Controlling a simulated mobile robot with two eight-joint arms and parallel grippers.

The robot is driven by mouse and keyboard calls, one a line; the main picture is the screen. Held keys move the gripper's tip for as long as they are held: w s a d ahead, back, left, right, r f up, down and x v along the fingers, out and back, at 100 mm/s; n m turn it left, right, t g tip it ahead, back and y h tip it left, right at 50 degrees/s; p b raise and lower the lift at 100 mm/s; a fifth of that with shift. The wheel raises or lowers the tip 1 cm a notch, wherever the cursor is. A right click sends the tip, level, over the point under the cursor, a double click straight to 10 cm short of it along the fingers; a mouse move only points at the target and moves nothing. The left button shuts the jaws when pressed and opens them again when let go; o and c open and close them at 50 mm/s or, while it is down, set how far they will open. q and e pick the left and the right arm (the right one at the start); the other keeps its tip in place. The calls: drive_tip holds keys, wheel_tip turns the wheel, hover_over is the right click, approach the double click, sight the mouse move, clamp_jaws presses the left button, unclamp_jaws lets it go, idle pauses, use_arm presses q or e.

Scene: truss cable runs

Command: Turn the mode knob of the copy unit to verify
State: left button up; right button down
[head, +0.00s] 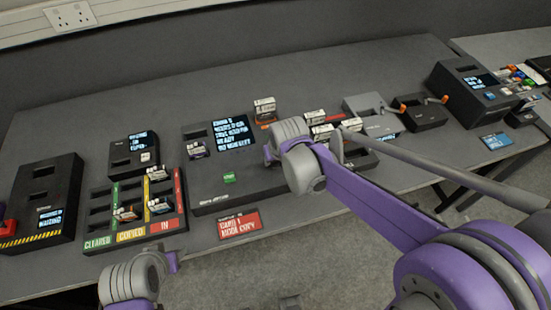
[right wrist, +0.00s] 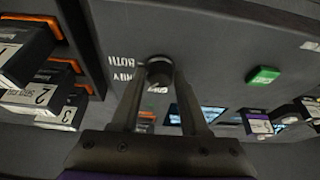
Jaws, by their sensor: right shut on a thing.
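The copy unit (head: 205,182) is a dark box on the bench with a lit screen (head: 232,133) and a green button (head: 229,178). The button also shows in the right wrist view (right wrist: 263,75). The round black mode knob (right wrist: 159,71) stands on the unit's top in the right wrist view, with white lettering such as BOTH beside it. My right gripper (right wrist: 160,80) is shut on the knob, one finger on each side. Some lettering is partly hidden by the fingers. In the head view my right arm hides the knob.
Numbered cartridges (right wrist: 45,95) sit in orange-edged slots beside the knob. A rack with green, yellow and red columns (head: 97,222) stands left of the unit. A grey box (head: 365,104) stands to the right.

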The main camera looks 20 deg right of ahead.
idle(0.4)
drive_tip(key=shift+c, duration=2.1)
unclamp_jaws()
drive_tip(key=shift+r, duration=0.1)
drive_tip(key=p+v, duration=0.1)
drive_tip(key=v, duration=0.9)
drive_tip(key=shift+r, duration=0.3)
drive_tip(key=shift+s+a, duration=0.1)
drive_tip(key=shift+s, duration=0.05)
